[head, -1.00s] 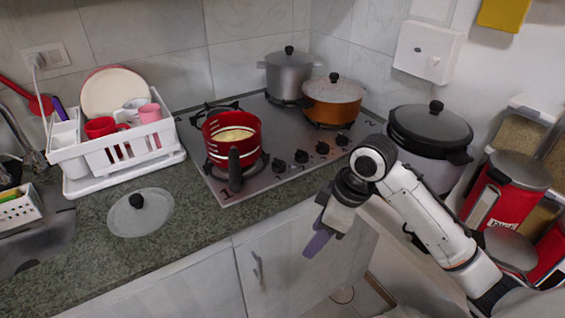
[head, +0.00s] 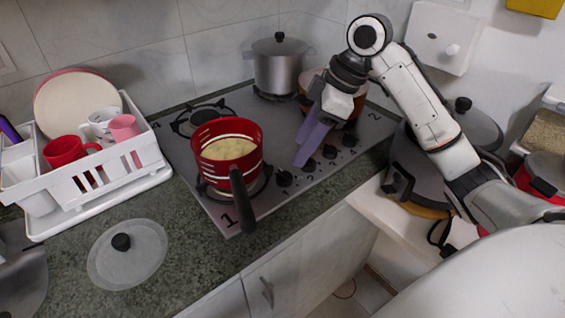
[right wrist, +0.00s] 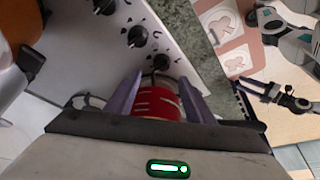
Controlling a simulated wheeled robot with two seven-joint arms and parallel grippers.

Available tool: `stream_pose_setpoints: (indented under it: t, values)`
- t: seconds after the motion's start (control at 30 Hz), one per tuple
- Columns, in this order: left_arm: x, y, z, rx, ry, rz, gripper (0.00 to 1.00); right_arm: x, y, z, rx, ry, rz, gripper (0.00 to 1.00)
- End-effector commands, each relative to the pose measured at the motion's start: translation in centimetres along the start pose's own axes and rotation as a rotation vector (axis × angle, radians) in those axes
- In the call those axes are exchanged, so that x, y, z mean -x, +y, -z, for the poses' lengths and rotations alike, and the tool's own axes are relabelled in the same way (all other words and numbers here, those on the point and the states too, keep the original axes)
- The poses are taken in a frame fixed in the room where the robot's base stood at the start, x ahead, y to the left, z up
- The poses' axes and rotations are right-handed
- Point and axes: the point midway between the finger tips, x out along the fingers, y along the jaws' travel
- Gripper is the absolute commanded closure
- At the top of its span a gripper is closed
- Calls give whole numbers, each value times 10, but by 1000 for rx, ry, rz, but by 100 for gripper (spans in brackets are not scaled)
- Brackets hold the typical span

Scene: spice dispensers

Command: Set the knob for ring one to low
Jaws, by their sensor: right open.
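The cooktop (head: 203,207) has a row of black knobs along its front right side. The knob nearest the printed 1 (head: 284,178) stands at the near end of the row, close to the red pot. My right gripper (head: 300,163) is open, its purple fingers pointing down over the knobs. In the right wrist view the end knob (right wrist: 160,62) lies just beyond and between the fingertips (right wrist: 158,80); I see no contact. The knob's setting is too small to read. My left gripper does not show in the head view.
A striped red pot (head: 228,165) sits on ring one, its black handle (head: 242,200) reaching over the front edge. An orange pot (head: 314,80) stands behind my right gripper, and a steel pot (head: 281,68) farther back. A glass lid (head: 128,262) lies on the counter.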

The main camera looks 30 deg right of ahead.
Motion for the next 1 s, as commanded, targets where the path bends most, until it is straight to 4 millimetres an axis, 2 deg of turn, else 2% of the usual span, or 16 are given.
stream_pose_setpoints:
  t: [0.2,0.4,0.6,0.83,0.87,1.0]
  values:
    - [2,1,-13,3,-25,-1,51,-43,-1,-1,-2,-2,6,51]
    - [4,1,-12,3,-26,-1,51,-72,-1,0,-2,-1,4,51]
    - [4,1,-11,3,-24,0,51,-85,0,0,0,-1,1,51]
    - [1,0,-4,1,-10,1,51,-86,0,0,0,-1,0,51]
    - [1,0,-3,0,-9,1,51,-86,0,0,0,-1,0,53]
    - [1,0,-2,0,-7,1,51,-85,0,0,-1,-1,0,77]
